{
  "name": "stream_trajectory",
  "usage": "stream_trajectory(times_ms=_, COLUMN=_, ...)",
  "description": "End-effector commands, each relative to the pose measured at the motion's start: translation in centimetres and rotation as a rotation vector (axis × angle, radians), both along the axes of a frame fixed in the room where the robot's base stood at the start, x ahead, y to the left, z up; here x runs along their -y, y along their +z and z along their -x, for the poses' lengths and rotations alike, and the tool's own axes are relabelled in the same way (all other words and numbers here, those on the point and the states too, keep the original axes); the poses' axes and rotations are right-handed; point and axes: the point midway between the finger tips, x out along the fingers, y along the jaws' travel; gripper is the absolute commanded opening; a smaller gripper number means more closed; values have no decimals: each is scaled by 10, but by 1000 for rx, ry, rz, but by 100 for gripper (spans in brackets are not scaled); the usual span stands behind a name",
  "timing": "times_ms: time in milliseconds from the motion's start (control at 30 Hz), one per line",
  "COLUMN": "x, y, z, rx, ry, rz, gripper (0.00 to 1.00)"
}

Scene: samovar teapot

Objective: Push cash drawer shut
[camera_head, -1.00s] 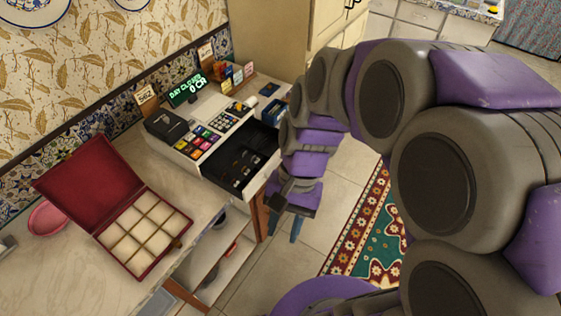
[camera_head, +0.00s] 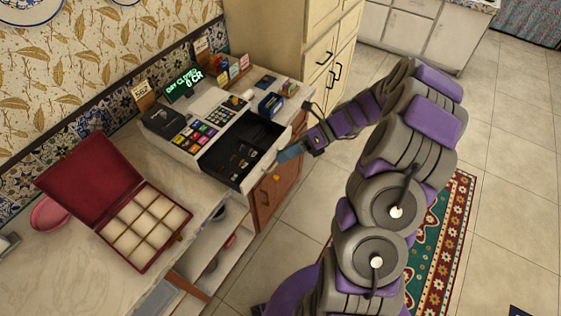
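The cash drawer (camera_head: 262,168) is open, sticking out of the white cash register (camera_head: 190,128) on the counter. Its dark inside shows several small items, perhaps coins. My gripper (camera_head: 288,153) is at the right of the drawer, with its blue fingertip by the drawer's front panel. I cannot tell whether it touches the panel. The fingers overlap in this view, so their opening is hidden. The register's display (camera_head: 185,83) reads "DAY CLOSED 0 CR" in green.
An open red box (camera_head: 90,185) with pale compartments stands on the counter (camera_head: 60,270) at left, by a pink bowl (camera_head: 50,213). A patterned rug (camera_head: 455,225) lies on the tiled floor at right.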

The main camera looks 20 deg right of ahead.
Motion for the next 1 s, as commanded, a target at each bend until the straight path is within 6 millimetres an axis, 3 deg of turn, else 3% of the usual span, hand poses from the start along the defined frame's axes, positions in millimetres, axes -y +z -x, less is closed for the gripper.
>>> stream_trajectory(times_ms=300, x=88, y=-73, z=-26, rx=-391, ry=-411, rz=-192, gripper=35)
stream_trajectory(times_ms=600, x=153, y=-135, z=-18, rx=-675, ry=-677, rz=-351, gripper=35)
stream_trajectory(times_ms=800, x=163, y=-147, z=-15, rx=-729, ry=-726, rz=-383, gripper=35)
stream_trajectory(times_ms=1000, x=143, y=-153, z=-26, rx=-730, ry=-725, rz=-384, gripper=35)
